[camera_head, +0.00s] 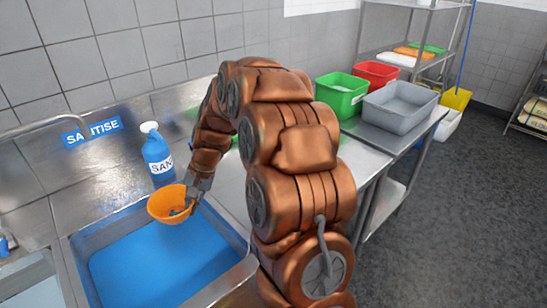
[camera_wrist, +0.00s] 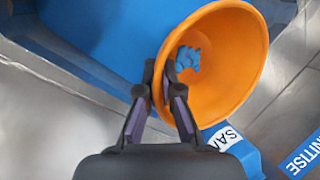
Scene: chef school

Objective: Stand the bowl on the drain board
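The orange bowl (camera_head: 161,208) is held tilted over the back of the sink (camera_head: 242,240), which shows a flat blue surface inside. In the wrist view the bowl (camera_wrist: 236,45) has its open side facing the camera, with a small blue patch (camera_wrist: 188,62) at its bottom; I cannot tell what the patch is. My gripper (camera_wrist: 160,72) has its fingers on either side of the bowl's rim and is shut on it. In the head view my gripper (camera_head: 193,194) is at the bowl's right edge. Bare steel worktop (camera_head: 232,190), apparently the drain board, lies right of the sink, partly hidden by my arm.
A blue sanitiser bottle (camera_head: 157,153) stands behind the bowl, close to it. A green bin (camera_head: 343,97), a red bin (camera_head: 376,74) and a grey tub (camera_head: 400,106) stand on the counter at right. A tiled wall is behind the sink.

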